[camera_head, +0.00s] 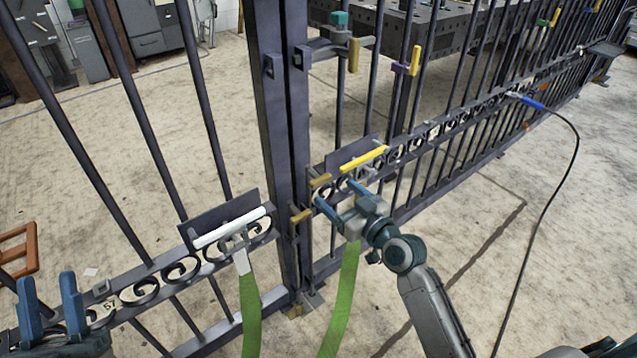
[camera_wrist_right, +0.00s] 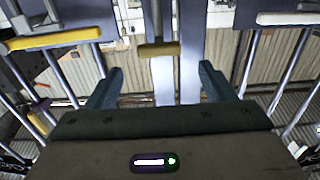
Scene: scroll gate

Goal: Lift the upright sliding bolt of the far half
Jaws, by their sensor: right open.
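The scroll gate's two halves meet at dark upright posts. A brass crosspiece (camera_head: 300,216) sits on the right-hand half's post; I cannot tell for sure that it is the bolt's handle. In the right wrist view a brass crosspiece (camera_wrist_right: 158,50) on an upright rod stands beyond and between the fingertips, untouched. My right gripper (camera_head: 336,193) is open and empty in front of the right-hand half, near the posts and below a yellow bar (camera_head: 364,158). My left gripper (camera_head: 50,292) is open and empty at the lower left, well away from the posts.
A white bar (camera_head: 230,227) is on the left-hand half. Green straps (camera_head: 341,300) hang in front of the gate. A black cable (camera_head: 545,210) with a blue end hangs at right.

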